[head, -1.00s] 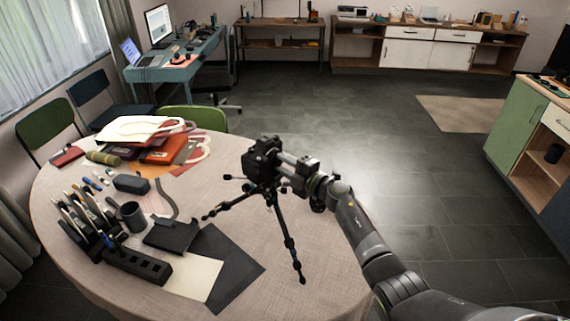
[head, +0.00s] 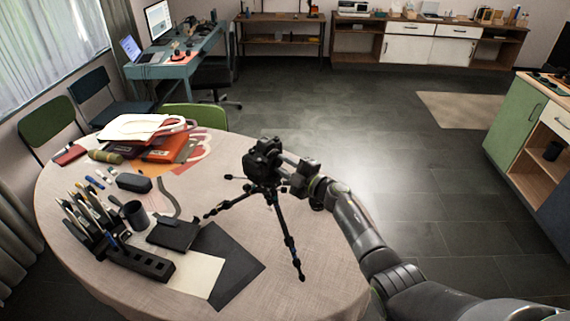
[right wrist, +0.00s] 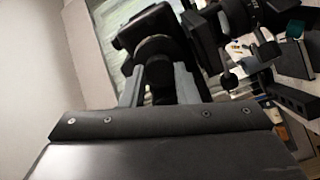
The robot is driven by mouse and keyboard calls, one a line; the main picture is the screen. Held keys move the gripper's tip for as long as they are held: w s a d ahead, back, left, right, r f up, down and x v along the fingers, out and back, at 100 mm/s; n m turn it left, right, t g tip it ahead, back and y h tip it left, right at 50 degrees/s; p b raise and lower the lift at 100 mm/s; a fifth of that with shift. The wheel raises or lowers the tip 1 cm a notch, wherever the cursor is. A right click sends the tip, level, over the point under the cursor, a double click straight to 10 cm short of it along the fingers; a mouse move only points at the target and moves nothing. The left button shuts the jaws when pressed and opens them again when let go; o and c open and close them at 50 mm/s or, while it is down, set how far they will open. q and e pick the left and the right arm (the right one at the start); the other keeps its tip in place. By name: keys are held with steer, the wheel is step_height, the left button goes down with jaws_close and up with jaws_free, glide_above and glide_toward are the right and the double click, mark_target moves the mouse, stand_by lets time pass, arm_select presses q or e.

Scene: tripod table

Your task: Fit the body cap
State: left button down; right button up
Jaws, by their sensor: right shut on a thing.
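A black camera (head: 262,160) sits on a small black tripod (head: 287,240) on the round table. My right gripper (head: 285,161) reaches in from the right, with its fingertips at the right side of the camera. In the right wrist view the gripper (right wrist: 158,88) is shut on a dark round piece, apparently the body cap (right wrist: 158,72). The camera (right wrist: 150,25) is just beyond it. I cannot tell whether the cap touches the mount. The fingers and wrist hide the cap in the head view. My left gripper is not in view.
The round table (head: 330,285) is clear at its front right. On its left are a pen holder (head: 140,262), a cup (head: 135,214), a dark pouch (head: 173,233), dark and white sheets (head: 235,275) and stacked folders (head: 165,150). The tripod's spread legs stand below my right arm.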

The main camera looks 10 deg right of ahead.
steer(key=shift+r, duration=0.1)
steer(key=shift+r+m+p, duration=0.15)
steer(key=shift+m+p, duration=0.15)
steer(key=shift+p, duration=0.05)
steer(key=o, duration=1.1)
steer(key=shift+w+a+f, duration=0.1)
steer(key=shift+a+f, duration=0.05)
steer(key=shift+f, duration=0.1)
steer(key=shift+o, duration=1.3)
steer(key=shift+f, duration=0.1)
